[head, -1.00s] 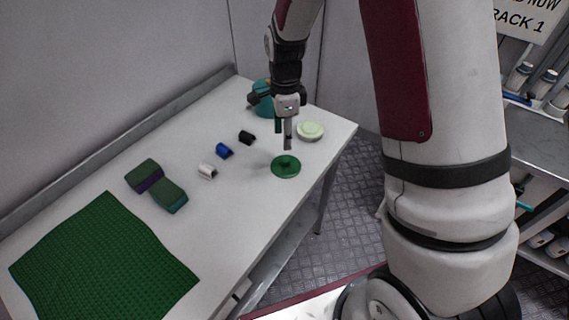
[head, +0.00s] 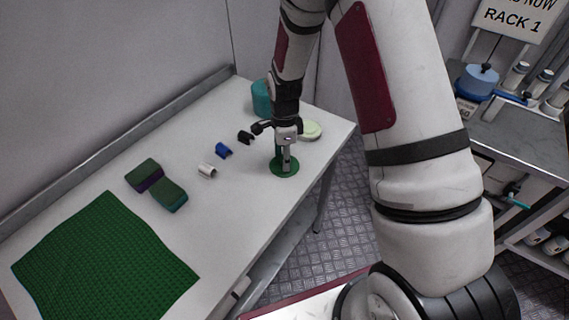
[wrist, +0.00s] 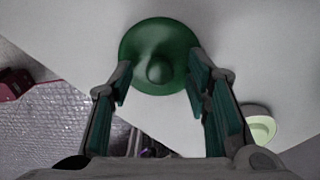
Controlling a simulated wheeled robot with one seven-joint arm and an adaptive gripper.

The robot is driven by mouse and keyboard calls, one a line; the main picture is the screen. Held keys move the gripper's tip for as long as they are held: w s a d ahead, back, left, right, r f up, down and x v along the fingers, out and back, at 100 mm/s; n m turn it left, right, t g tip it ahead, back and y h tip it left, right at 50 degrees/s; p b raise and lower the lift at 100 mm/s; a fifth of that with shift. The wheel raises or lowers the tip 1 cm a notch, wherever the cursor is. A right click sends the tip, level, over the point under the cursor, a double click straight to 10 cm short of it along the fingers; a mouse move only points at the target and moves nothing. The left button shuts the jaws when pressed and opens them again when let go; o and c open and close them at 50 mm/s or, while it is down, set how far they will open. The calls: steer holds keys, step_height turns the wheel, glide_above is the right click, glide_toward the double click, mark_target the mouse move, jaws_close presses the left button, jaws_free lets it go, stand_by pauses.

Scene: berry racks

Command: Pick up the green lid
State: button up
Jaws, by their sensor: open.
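The green lid (head: 284,171) lies flat on the white table near its right front edge. In the wrist view the lid (wrist: 159,40) is a dark green disc with a round knob in its middle. My gripper (head: 285,164) is right over the lid, pointing down. In the wrist view my gripper (wrist: 161,88) is open, its green-padded fingers apart on either side, with the knob between them and slightly beyond the tips. I cannot tell whether the fingertips touch the lid.
A pale green round item (head: 311,131) sits close behind the lid, and a teal container (head: 262,98) stands farther back. White (head: 207,170), blue (head: 223,150) and black (head: 245,137) pieces, two sponges (head: 169,195) and a green mat (head: 105,262) lie to the left.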

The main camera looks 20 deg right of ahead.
jaws_close()
steer(key=shift+r, duration=0.15)
